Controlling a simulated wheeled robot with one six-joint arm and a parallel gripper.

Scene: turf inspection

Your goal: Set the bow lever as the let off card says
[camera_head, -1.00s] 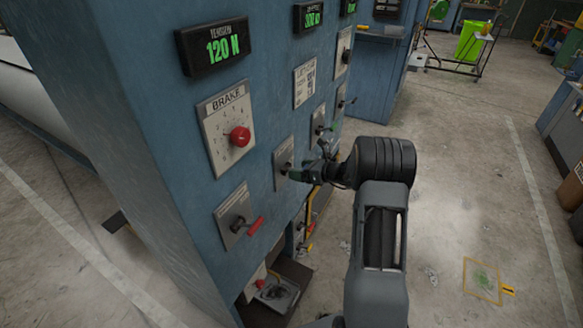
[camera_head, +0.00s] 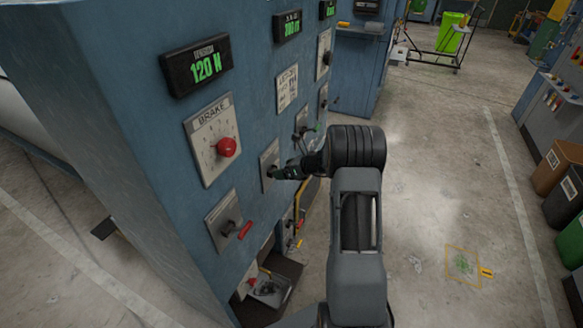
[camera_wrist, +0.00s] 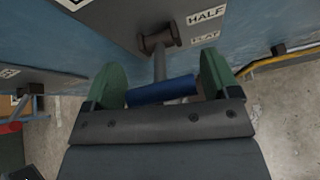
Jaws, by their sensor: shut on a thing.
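The lever in my gripper has a blue handle (camera_wrist: 160,91) on a grey stem, joined to a pivot on a pale plate (camera_wrist: 120,22). The plate carries the labels HALF (camera_wrist: 206,15) and FLAT (camera_wrist: 205,37). My gripper (camera_wrist: 162,76) has its green fingers on either side of the handle and is shut on it. In the head view my gripper (camera_head: 279,172) is at the small plate (camera_head: 266,158) right of the brake dial, and hides the lever. The let off card (camera_head: 287,88) is on the blue cabinet above; its text is too small to read.
The brake plate with a red knob (camera_head: 227,146) is left of my gripper. A red-handled lever (camera_head: 244,230) is below it, and other levers (camera_head: 301,125) sit to the right. A display (camera_head: 197,66) reads 120 N.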

